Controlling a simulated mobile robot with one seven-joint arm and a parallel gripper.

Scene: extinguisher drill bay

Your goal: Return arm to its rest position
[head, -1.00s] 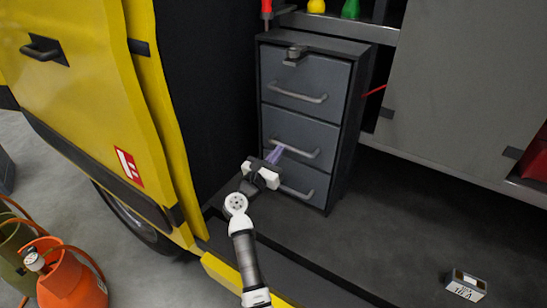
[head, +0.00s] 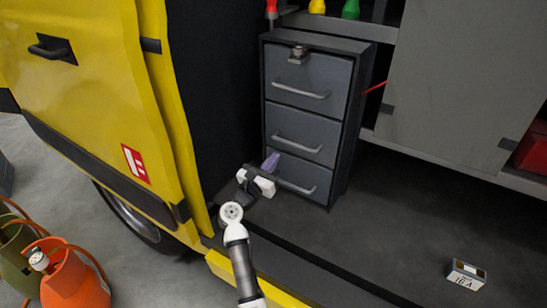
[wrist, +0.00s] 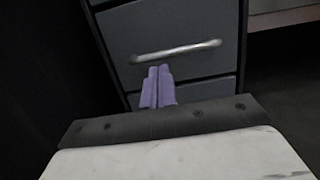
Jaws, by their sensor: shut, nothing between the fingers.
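My gripper (head: 271,162) is in front of the grey drawer cabinet (head: 352,130), near the lower drawers. Its purple fingers are together and empty; they also show in the wrist view (wrist: 158,86), below a drawer handle (wrist: 176,51). In the head view the fingers overlap the left edge of the cabinet front, and I cannot tell whether they touch it. All three drawers look closed. My arm reaches up from the bottom of the head view.
A yellow vehicle door (head: 85,90) stands at the left. Orange (head: 75,285) and olive (head: 15,245) cylinders stand on the floor at lower left. A small box (head: 466,275) lies on the dark vehicle floor (head: 400,220) at right, with clear room between it and the cabinet.

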